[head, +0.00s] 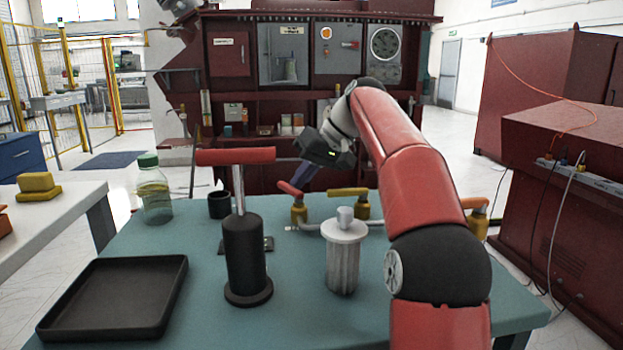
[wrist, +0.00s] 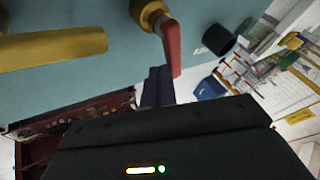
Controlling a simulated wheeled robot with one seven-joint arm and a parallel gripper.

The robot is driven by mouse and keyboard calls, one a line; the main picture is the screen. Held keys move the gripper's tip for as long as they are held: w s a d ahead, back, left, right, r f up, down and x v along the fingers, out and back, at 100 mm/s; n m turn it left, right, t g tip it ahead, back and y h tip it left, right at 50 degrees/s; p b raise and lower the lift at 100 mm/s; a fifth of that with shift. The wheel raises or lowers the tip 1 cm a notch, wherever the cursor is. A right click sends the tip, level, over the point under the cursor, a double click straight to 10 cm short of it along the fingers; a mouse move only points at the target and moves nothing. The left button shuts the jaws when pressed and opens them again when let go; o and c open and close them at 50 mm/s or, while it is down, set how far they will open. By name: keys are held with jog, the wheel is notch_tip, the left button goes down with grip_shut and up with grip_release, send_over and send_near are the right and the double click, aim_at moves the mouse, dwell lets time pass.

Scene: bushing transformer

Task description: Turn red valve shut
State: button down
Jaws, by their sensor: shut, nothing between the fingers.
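The red valve's lever (head: 289,188) sits on a brass-yellow body (head: 298,214) at the back of the teal table. In the wrist view the red lever (wrist: 172,50) points from its yellow body (wrist: 149,13) toward my fingers. My gripper (head: 299,182) is shut and empty, reaching down from the upper right beside the lever. In the wrist view the dark fingers of my gripper (wrist: 158,75) are right by the lever's free end, on its left. I cannot tell whether they touch it. The fingers partly hide the area behind them.
A yellow-levered valve (head: 347,191) stands just right of the red one. A fluted grey cylinder (head: 345,262) and a black pump with a red bar (head: 244,255) stand in front. A black cup (head: 219,205), bottle (head: 154,195) and black tray (head: 110,325) are to the left.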

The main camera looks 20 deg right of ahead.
aim_at(285, 185)
jog(key=shift+w+a, duration=0.15)
jog(key=shift+a, duration=1.55)
jog(key=shift+s, duration=0.2)
dwell(0.4)
